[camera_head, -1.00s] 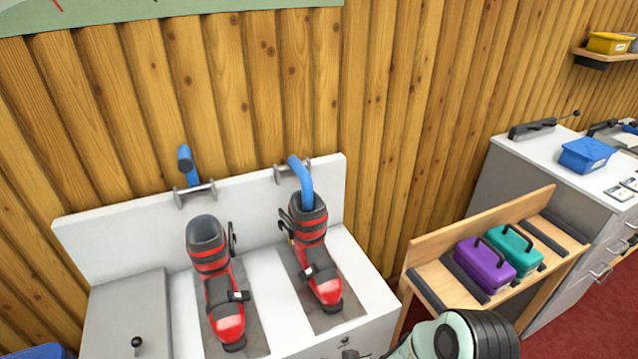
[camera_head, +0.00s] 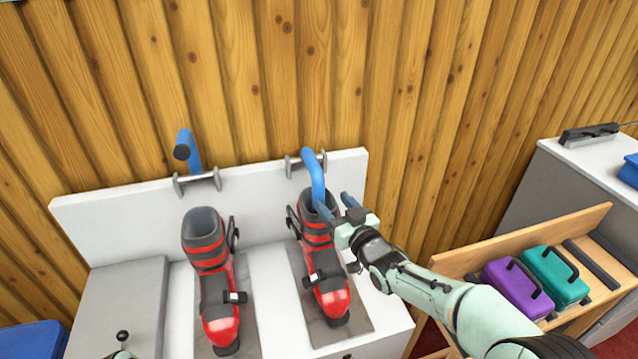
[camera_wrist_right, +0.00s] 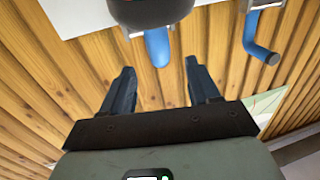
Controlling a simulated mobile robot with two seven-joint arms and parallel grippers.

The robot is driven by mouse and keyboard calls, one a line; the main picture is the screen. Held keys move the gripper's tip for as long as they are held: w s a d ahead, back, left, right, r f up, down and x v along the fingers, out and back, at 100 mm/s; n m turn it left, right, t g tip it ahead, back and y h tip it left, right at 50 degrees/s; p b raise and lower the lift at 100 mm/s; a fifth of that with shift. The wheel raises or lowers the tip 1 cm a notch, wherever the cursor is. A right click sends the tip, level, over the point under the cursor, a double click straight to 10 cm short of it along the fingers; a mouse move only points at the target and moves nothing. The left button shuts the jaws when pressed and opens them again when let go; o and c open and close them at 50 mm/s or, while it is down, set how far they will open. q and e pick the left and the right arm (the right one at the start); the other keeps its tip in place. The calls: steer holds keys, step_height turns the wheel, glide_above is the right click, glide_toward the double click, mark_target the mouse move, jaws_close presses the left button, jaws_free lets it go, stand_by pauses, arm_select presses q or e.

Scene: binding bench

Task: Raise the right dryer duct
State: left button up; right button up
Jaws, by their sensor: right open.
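The right dryer duct (camera_head: 314,172) is a blue bent tube on a grey wall bracket, its lower end reaching down into the cuff of the right red-and-black boot (camera_head: 328,282). The left duct (camera_head: 188,150) is swung up, its dark end clear of the left boot (camera_head: 216,285). My right gripper (camera_head: 336,202) is open beside the right duct, at the boot's cuff. In the right wrist view the right duct (camera_wrist_right: 157,45) shows between and beyond the open fingers (camera_wrist_right: 160,84), with no clear contact. The left duct (camera_wrist_right: 257,38) is at right there.
The boots stand on a white dryer bench (camera_head: 270,300) with a low backboard against the plank wall. A wooden rack (camera_head: 590,222) with a purple case (camera_head: 515,287) and a teal case (camera_head: 553,275) stands at right, under my right arm. A blue bin (camera_head: 35,340) is at lower left.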

mark_target(320, 175)
arm_select(q)
steer(key=shift+w+r+p, duration=0.2)
steer(key=shift+r+p, duration=0.75)
steer(key=shift+r, duration=0.1)
arm_select(e)
steer(key=x, duration=0.9)
steer(key=shift+c, duration=0.2)
